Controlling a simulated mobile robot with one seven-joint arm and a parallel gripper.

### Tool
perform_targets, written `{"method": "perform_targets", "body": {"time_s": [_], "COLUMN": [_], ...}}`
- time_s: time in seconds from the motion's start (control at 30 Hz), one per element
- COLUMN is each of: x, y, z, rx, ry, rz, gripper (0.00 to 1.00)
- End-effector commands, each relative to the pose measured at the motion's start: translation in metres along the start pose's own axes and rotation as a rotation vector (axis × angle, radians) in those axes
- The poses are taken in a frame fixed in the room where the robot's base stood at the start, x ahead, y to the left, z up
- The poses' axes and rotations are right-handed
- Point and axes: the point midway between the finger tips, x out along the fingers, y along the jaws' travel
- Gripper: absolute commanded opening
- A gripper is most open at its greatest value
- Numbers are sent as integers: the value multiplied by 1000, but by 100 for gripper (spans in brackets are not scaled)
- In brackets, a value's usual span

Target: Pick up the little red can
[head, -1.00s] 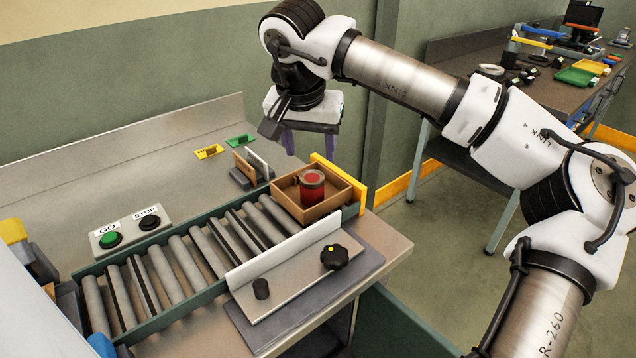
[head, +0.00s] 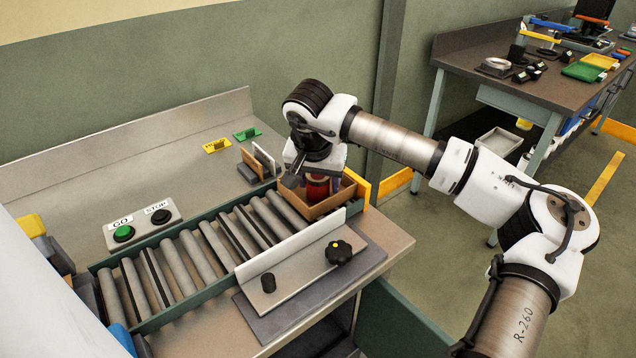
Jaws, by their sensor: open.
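The little red can (head: 318,188) stands in a shallow brown tray (head: 328,207) at the far right end of the roller conveyor. Its top is hidden by my gripper. My gripper (head: 316,178) points down over the tray, with its fingers low around or just beside the can. The jaws are open. I cannot tell from this view whether a finger touches the can.
A white guide plate (head: 290,247) with a black knob (head: 338,252) lies along the near side. Brown and white upright plates (head: 262,162) stand behind the tray. A GO/STOP button box (head: 142,226) is at left.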

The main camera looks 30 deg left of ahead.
Motion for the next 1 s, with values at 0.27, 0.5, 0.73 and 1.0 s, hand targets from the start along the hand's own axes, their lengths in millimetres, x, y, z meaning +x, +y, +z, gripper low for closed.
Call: {"method": "perform_targets", "body": {"time_s": [0.27, 0.5, 0.73, 1.0], "x": [0, -1, -3, -31], "y": [0, 0, 0, 0], "z": [0, 0, -1, -10], "rx": [0, 0, 0, 0], "ry": [0, 1, 1, 5], "rz": [0, -1, 0, 0], "gripper": [38, 17, 17, 17]}}
